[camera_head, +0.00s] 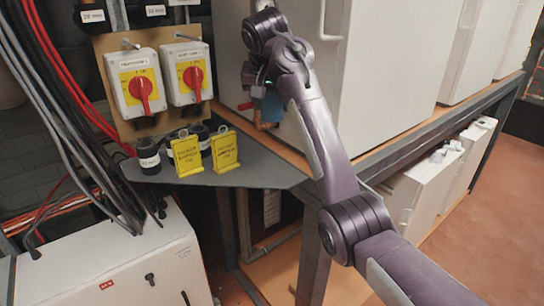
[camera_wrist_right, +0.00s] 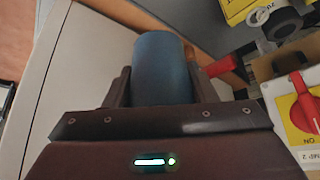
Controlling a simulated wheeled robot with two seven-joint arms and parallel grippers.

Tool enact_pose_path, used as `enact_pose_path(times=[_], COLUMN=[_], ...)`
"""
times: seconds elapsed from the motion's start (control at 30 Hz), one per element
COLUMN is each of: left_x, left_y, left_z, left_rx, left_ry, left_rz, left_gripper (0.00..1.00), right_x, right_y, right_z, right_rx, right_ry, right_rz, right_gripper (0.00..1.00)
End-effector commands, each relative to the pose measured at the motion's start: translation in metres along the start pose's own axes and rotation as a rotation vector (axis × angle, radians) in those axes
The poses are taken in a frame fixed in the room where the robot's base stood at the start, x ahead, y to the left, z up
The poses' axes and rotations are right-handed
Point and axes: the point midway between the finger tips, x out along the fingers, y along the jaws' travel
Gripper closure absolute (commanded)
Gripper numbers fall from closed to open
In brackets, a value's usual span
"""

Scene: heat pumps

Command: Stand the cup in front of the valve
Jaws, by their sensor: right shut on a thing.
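The blue cup (camera_head: 271,106) is held in my right gripper (camera_head: 258,90), close to the side of the large light-grey cabinet. In the right wrist view the cup (camera_wrist_right: 163,68) sits between the two fingers of the gripper (camera_wrist_right: 160,90), which is shut on it. A copper-coloured pipe piece, probably the valve (camera_head: 262,125), shows just below the cup. In the wrist view a red handle (camera_wrist_right: 218,68) is right beside the cup; I cannot tell whether they touch. The cup's lower end is hard to make out. My left gripper is not in view.
A grey shelf plate (camera_head: 225,178) holds two yellow tags (camera_head: 187,155) and a black fitting (camera_head: 148,156). Two red rotary switches (camera_head: 141,90) are on a board behind it. Cables hang at the left. The cabinet (camera_head: 385,70) stands close on the right.

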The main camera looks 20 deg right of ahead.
Motion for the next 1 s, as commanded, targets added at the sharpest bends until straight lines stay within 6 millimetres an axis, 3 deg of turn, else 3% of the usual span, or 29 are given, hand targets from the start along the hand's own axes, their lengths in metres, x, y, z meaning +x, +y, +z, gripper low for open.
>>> enact_pose_path(times=[0.4, 1.0], left_x=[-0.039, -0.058], left_y=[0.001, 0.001], left_z=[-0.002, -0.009], left_rx=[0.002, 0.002], left_ry=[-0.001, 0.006], left_rz=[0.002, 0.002], left_gripper=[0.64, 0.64], right_x=[0.083, 0.133], right_y=[0.002, 0.001], right_z=[0.049, 0.076], right_rx=[-0.001, 0.002], right_ry=[-0.002, 0.002], right_rz=[0.002, 0.000], right_gripper=[0.72, 0.72])
